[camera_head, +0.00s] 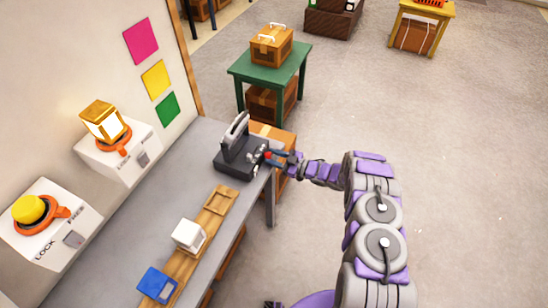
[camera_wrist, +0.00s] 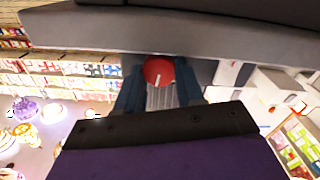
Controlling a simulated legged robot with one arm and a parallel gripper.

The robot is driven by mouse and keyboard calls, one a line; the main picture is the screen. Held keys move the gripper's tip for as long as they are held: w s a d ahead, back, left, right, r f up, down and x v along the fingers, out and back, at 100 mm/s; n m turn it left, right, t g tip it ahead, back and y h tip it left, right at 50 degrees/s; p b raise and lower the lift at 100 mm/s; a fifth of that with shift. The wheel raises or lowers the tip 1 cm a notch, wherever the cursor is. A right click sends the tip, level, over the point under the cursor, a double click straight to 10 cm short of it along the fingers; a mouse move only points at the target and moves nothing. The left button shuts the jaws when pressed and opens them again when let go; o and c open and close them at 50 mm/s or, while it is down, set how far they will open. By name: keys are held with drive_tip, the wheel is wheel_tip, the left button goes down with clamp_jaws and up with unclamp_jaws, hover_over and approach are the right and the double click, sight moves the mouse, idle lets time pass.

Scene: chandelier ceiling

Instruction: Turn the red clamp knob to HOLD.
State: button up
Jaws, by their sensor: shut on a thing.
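The red clamp knob (camera_wrist: 158,71) sits between the two fingertips of my gripper (camera_wrist: 160,88) in the wrist view, with a pale mark on its face. My gripper is shut on it. In the head view the knob (camera_head: 267,155) is a small red spot at the right side of a dark grey clamp device (camera_head: 236,165) on the bench, and my gripper (camera_head: 272,157) reaches it from the right. A light lever handle stands up on the device. No HOLD label is readable, so I cannot tell which setting the knob points to.
The grey bench (camera_head: 150,205) carries a wooden rack (camera_head: 218,200) with a white block (camera_head: 187,235) and a blue block (camera_head: 157,284). A green table (camera_head: 270,68) stands behind. Floor at right is clear.

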drive_tip(key=m, duration=0.3)
drive_tip(key=shift+w+d+m+b, duration=0.1)
drive_tip(key=shift+m+b, duration=0.2)
drive_tip(key=shift+m, duration=0.1)
drive_tip(key=shift+m+b, duration=0.45)
drive_tip(key=shift+m, duration=1.35)
drive_tip(key=shift+w, duration=0.1)
drive_tip(key=o, duration=1)
drive_tip(key=shift+o, duration=0.2)
drive_tip(key=shift+d, duration=0.1)
drive_tip(key=p+v, duration=0.2)
drive_tip(key=v, duration=1.5)
drive_tip(key=shift+d+p, duration=0.15)
drive_tip(key=shift+p, duration=0.15)
